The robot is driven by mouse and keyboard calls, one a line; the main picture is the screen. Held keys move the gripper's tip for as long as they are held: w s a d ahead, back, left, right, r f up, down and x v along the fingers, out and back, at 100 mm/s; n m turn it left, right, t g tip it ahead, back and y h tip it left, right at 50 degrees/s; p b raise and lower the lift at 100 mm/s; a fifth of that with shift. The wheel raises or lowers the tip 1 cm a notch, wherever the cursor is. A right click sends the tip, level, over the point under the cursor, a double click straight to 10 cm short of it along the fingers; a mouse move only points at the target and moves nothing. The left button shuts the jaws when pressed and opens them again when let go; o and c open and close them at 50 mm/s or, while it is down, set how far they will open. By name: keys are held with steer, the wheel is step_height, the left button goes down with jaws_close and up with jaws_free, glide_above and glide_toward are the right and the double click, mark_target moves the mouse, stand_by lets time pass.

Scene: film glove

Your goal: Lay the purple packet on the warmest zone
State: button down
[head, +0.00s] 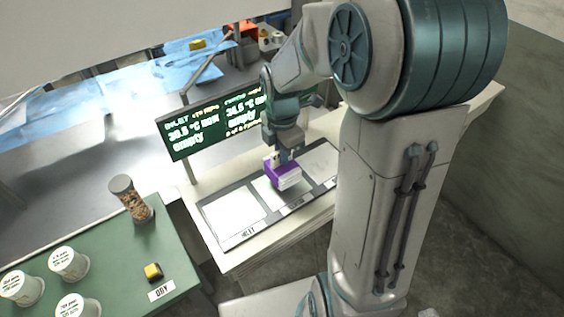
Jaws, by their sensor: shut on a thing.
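The purple packet (289,180), purple with a white face, is at the middle zone of a dark-framed plate (226,240). My gripper (279,160) is shut on it from above. I cannot tell whether the packet touches the plate. The plate has a left pale zone (230,213) with a label like "INLET", a middle zone (264,189) partly under the packet, and a right zone (321,160) beside my arm. A dark display (212,122) behind shows an "INLET" reading like 38.5 °C and a second like 34.5 °C; the digits are blurred.
A green table (121,262) at lower left holds several white-lidded cups (69,262), a jar (131,199), a yellow-black block (153,272) and a label card (161,291). Blue sheeting (125,86) lies behind. The display stands close behind the plate.

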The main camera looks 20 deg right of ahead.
steer(key=shift+f, duration=2.1)
steer(key=c, duration=1.5)
jaws_free()
steer(key=shift+f, duration=0.1)
steer(key=shift+c, duration=0.2)
